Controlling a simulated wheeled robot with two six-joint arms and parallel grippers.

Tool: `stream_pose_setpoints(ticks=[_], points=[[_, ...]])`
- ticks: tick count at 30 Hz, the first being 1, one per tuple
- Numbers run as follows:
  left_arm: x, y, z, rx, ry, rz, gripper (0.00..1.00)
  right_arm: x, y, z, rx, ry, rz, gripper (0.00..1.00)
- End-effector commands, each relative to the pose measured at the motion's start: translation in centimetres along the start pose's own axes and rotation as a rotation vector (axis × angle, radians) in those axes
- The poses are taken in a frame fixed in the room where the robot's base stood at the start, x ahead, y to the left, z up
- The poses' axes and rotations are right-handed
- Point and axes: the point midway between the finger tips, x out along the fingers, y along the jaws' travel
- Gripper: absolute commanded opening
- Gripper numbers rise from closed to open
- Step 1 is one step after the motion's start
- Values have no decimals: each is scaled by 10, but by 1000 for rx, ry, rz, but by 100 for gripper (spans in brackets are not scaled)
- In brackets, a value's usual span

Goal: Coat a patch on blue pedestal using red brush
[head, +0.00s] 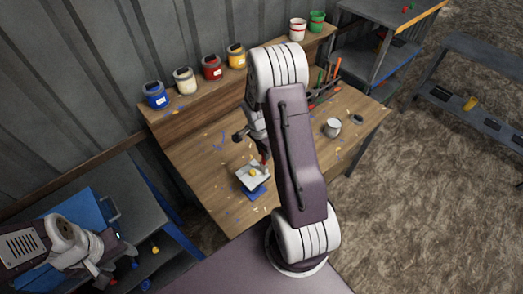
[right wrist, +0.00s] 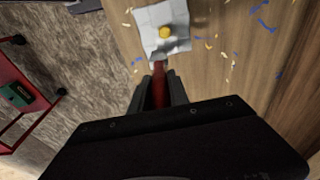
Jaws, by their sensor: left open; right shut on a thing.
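The blue pedestal (head: 257,193) stands on the wooden bench, with a pale sheet (head: 246,181) on top. A yellow spot (head: 253,173) lies near the middle of the sheet; it also shows in the right wrist view (right wrist: 165,32). My right gripper (right wrist: 159,84) is shut on the red brush (right wrist: 159,93). The brush tip (right wrist: 157,56) points at the sheet's near edge, beside the yellow spot; whether it touches the sheet I cannot tell. My left gripper (head: 104,275) is open and empty at the lower left, away from the bench, above a dark shelf.
Blue, cream, red and yellow paint pots stand on the bench's back ledge (head: 212,68), with a white and a green pot further right. A grey cup (head: 332,128) stands at the bench's right. Red-handled tools (head: 336,68) stand in a rack behind my right arm.

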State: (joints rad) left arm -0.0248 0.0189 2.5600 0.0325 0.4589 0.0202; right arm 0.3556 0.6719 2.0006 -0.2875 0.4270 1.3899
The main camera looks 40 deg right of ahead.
Motion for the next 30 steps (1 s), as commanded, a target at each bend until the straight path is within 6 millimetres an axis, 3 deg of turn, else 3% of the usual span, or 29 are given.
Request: stream_pose_setpoints(ticks=[8, 20, 30], points=[[-4, 0, 0, 0, 0, 0, 46, -4, 0, 0, 0, -1, 2, 0], [-37, 1, -4, 0, 0, 0, 46, -50, 0, -6, 0, -1, 1, 0], [-35, 1, -4, 0, 0, 0, 46, -50, 0, -6, 0, -1, 2, 0]])
